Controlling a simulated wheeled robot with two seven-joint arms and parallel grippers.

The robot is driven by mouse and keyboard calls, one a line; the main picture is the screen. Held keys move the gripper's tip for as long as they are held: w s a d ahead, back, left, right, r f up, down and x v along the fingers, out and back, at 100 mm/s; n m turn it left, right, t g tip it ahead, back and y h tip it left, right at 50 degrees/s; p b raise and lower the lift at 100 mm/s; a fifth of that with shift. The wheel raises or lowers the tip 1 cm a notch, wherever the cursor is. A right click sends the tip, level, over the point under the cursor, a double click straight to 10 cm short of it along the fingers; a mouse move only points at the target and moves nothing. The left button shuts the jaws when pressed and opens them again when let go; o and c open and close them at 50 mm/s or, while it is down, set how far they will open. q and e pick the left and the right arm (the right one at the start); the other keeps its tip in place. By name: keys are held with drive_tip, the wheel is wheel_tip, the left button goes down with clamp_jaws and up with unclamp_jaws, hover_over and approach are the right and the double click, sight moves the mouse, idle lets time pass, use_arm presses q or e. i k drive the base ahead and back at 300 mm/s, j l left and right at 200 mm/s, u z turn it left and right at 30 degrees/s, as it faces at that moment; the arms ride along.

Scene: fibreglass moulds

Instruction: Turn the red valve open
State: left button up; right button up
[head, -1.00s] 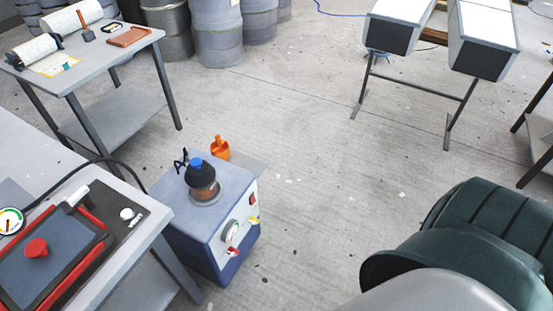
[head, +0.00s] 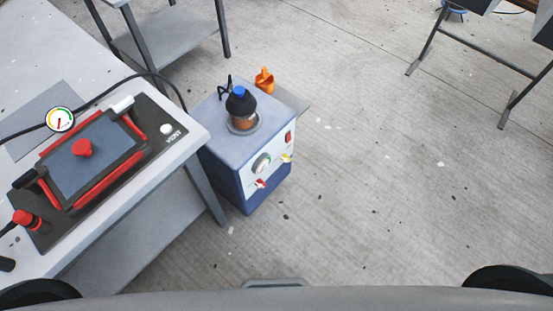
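The pump unit (head: 236,179), a blue and white box, stands on the floor beside the left table. Its white front panel carries a small red valve handle (head: 261,184) low on the left, a yellow one (head: 287,158) to the right, a round dial (head: 261,163) and a red switch (head: 289,137). The red handle is too small to tell its exact setting. Neither of my grippers is in view.
The left table (head: 191,136) holds a dark board with a red-edged frame, a red knob (head: 82,148) and a pressure gauge (head: 60,119). An orange container (head: 265,80) stands behind the pump unit. Floor (head: 390,190) to the right is clear.

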sight(260, 183)
drive_tip(key=l+u, duration=0.15)
drive_tip(key=u, duration=0.3)
drive_tip(key=i+l+u, duration=0.1)
drive_tip(key=u, duration=0.4)
drive_tip(key=l+u, duration=0.15)
drive_tip(key=l, duration=0.3)
drive_tip(key=l+u, duration=0.2)
drive_tip(key=l, duration=0.3)
drive_tip(key=k+l+u, duration=0.15)
drive_tip(key=l, duration=0.3)
drive_tip(key=k+l+u, duration=0.15)
drive_tip(key=l, duration=0.7)
drive_tip(key=k+l, duration=0.15)
drive_tip(key=l, duration=0.65)
